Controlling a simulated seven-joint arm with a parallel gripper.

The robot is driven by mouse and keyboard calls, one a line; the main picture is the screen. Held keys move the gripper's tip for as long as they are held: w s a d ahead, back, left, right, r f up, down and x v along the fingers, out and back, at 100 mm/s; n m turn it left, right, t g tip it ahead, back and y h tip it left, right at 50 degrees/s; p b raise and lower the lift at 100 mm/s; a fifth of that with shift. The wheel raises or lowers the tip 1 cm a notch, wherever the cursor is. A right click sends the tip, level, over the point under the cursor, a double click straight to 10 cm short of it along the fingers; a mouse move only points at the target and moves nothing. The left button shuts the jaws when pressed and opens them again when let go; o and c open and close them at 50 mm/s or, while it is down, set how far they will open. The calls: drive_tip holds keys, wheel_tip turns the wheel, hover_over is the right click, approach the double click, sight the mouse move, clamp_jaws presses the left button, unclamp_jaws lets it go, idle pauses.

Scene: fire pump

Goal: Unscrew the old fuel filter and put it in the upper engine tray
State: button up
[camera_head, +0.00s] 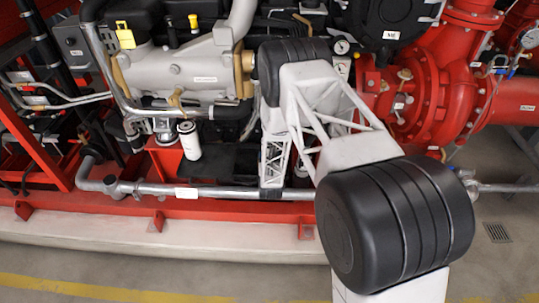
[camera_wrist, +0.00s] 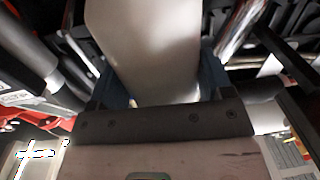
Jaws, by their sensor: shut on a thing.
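In the wrist view my gripper (camera_wrist: 160,78) has its dark blue fingers on both sides of a large, smooth, whitish rounded body (camera_wrist: 145,40). It is shut on this body, which looks like a fuel filter; its far end is out of view. In the head view my arm hides my gripper and what it holds. A white cylindrical filter with a dark top (camera_head: 190,143) hangs upright below the engine, left of my arm and apart from it. A metal filter head (camera_head: 162,133) to its left has no filter visible beneath it. I cannot make out the upper engine tray.
A grey pipe (camera_head: 230,192) runs along the red base frame (camera_head: 100,207) below the engine. A dark flat surface (camera_head: 225,160) lies behind the pipe. The red pump (camera_head: 430,95) stands to the right. In the wrist view, pipes and dark parts crowd both sides.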

drive_tip(key=shift+s, duration=0.85)
drive_tip(key=shift+r, duration=0.1)
drive_tip(key=s+a+r+n+g+y, duration=0.2)
drive_tip(key=s+a+r+n+y, duration=0.2)
drive_tip(key=s+r, duration=0.5)
drive_tip(key=s+a+r+n+g+y, duration=0.3)
drive_tip(key=s+a+r+y, duration=0.4)
drive_tip(key=s, duration=1)
drive_tip(key=shift+s+a+r+n, duration=0.15)
drive_tip(key=shift+r+n, duration=0.35)
drive_tip(key=shift+r, duration=1.25)
drive_tip(key=w+a, duration=0.4)
drive_tip(key=w, duration=0.3)
drive_tip(key=w+a+f, duration=0.1)
drive_tip(key=w+a, duration=0.3)
drive_tip(key=w, duration=0.3)
drive_tip(key=shift+f, duration=0.3)
